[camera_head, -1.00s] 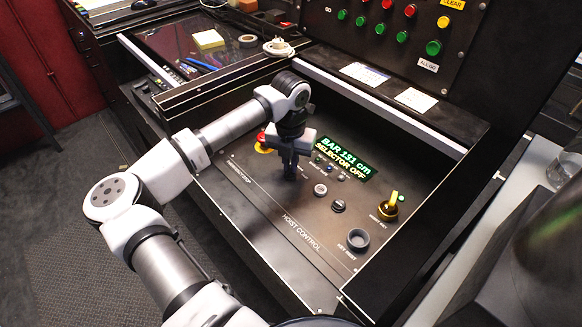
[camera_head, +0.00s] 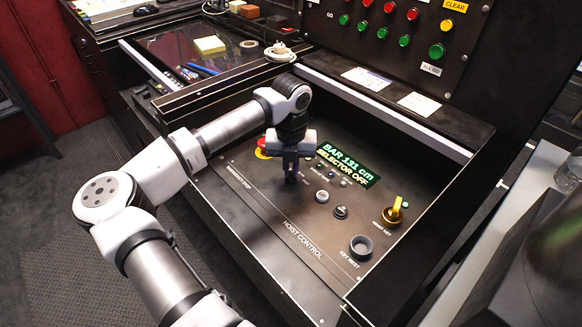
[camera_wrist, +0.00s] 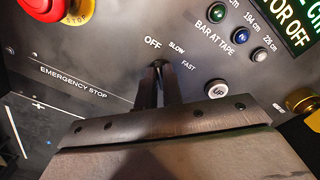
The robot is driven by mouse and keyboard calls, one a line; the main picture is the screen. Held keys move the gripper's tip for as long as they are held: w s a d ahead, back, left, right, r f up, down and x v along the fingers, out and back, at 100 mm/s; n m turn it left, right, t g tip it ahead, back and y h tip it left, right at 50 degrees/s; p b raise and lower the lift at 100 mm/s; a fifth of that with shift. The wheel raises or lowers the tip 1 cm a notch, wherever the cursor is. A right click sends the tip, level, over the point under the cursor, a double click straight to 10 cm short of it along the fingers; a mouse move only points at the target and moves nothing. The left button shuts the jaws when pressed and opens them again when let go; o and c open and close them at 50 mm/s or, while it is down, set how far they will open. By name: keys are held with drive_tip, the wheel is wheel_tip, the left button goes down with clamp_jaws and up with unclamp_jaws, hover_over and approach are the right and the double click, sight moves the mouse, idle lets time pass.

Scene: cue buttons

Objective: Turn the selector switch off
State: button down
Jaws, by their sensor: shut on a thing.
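The selector switch (camera_wrist: 158,66) is a small dark knob on the black hoist control panel, below printed OFF, SLOW and FAST labels. My gripper (camera_wrist: 157,85) is over it in the wrist view, its two dark fingers close together on the knob and hiding most of it. In the head view my gripper (camera_head: 291,179) points down at the panel and hides the switch. The knob appears to point toward the OFF side, but its exact angle is hard to tell. The green display (camera_head: 345,165) reads "BAR 131 cm" and "SELECTOR OFF".
A red emergency stop button (camera_wrist: 40,8) with a yellow collar is left of the switch. The UP button (camera_wrist: 216,89) is close on the right. A yellow key (camera_head: 394,210) and a round key rest (camera_head: 361,247) are farther right. Raised console walls surround the panel.

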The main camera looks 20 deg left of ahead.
sight(291, 173)
drive_tip(key=c, duration=1.5)
unclamp_jaws()
drive_tip(key=shift+c, duration=0.2)
drive_tip(key=shift+r, duration=0.1)
wheel_tip(291, 173, up, 14)
drive_tip(key=shift+b, duration=0.3)
